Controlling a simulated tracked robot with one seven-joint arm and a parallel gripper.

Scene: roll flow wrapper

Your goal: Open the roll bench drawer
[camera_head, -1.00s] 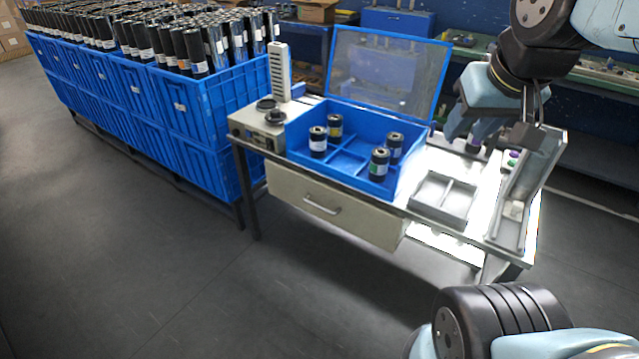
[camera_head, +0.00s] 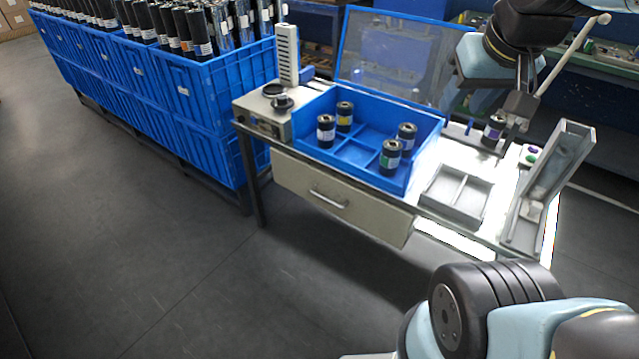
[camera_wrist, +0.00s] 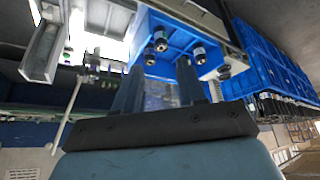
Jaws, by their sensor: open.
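The roll bench (camera_head: 462,152) stands in the middle of the head view. Its drawer (camera_head: 300,184) is a pale front under the left part of the bench top, and it looks shut. A metal bar handle (camera_head: 329,199) is on the drawer front. My gripper (camera_head: 514,118) is above the right back part of the bench, well away from the handle. In the wrist view, my gripper (camera_wrist: 157,88) shows two dark fingers spread apart with nothing between them. I cannot make out the handle in the wrist view.
A blue box (camera_head: 365,157) with an upright clear lid holds several dark rolls on the bench. A grey divided tray (camera_head: 456,196) and a tilted metal channel (camera_head: 560,165) are to its right. Blue crates (camera_head: 205,110) stand at left. The floor before the drawer is clear.

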